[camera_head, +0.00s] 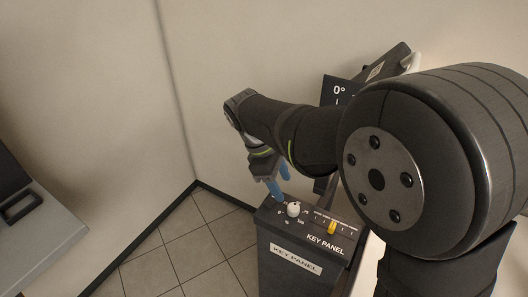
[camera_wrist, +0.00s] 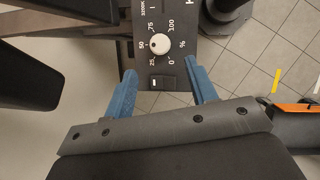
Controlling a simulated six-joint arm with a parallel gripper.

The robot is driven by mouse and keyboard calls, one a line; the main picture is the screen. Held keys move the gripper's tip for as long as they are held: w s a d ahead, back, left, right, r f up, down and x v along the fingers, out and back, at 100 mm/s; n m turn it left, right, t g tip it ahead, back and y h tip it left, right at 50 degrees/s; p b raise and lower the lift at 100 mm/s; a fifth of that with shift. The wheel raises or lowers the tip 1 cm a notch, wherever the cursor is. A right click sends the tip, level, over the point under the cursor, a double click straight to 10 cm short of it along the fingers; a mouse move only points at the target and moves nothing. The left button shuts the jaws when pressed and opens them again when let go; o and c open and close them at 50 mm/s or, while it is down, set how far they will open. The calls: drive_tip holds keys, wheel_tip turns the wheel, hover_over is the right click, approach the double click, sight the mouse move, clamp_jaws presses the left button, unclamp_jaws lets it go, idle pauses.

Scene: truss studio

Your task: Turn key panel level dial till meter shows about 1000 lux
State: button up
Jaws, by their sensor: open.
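The key panel (camera_head: 290,262) is a dark box with a labelled top face. Its white round level dial (camera_head: 293,209) also shows in the wrist view (camera_wrist: 159,44), inside a printed 0 to 100 % scale. A small dark mark on the dial faces the 50 side. My gripper (camera_head: 276,192) has blue fingers and is beside the dial, over the panel's far edge. In the wrist view my gripper (camera_wrist: 163,71) is open and empty, its fingers spread on either side of a black rocker switch (camera_wrist: 163,83). The dial lies beyond the fingertips. I see no lux meter reading.
A yellow slider knob (camera_head: 332,228) sits on the panel top, right of the dial. A dark board marked 0° (camera_head: 338,91) is behind my arm. A grey case (camera_head: 35,240) with a black handle is at the left. Tiled floor (camera_head: 170,258) is open left of the panel.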

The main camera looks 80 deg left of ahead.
drive_tip(key=s+r+m, duration=0.4)
drive_tip(key=r+m, duration=0.5)
drive_tip(key=m, duration=1)
drive_tip(key=shift+a+r+m+y, duration=0.2)
drive_tip(key=shift+r+m+y, duration=0.15)
drive_tip(key=shift+m+y, duration=0.05)
idle(1.0)
drive_tip(key=n, duration=0.7)
drive_tip(key=f+n, duration=0.1)
drive_tip(key=n, duration=0.3)
drive_tip(key=shift+w+a, duration=0.3)
drive_tip(key=shift+a, duration=0.05)
drive_tip(key=shift+n, duration=0.3)
drive_tip(key=shift+r, duration=0.1)
